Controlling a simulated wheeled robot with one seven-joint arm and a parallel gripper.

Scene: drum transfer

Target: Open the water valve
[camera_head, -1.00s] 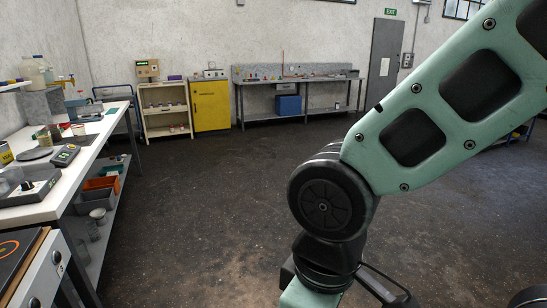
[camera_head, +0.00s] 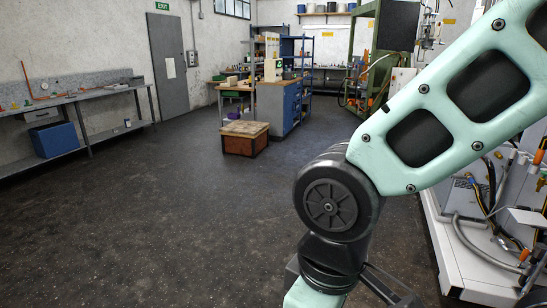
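I cannot make out a water valve for certain in the head view. Pipes and fittings (camera_head: 428,32) show on the back wall at the upper right, too small to tell whether one is a valve. My mint-green arm crosses the right side and hides part of what lies behind it. My gripper is not clearly in view; the arm runs out of the bottom edge.
A long workbench (camera_head: 75,99) lines the left wall, with a blue box (camera_head: 54,140) beneath. A wooden-topped crate (camera_head: 245,137) stands before a blue cabinet (camera_head: 279,104). A white-based machine with hoses (camera_head: 455,250) stands close at right. The floor (camera_head: 170,220) is clear at left and centre.

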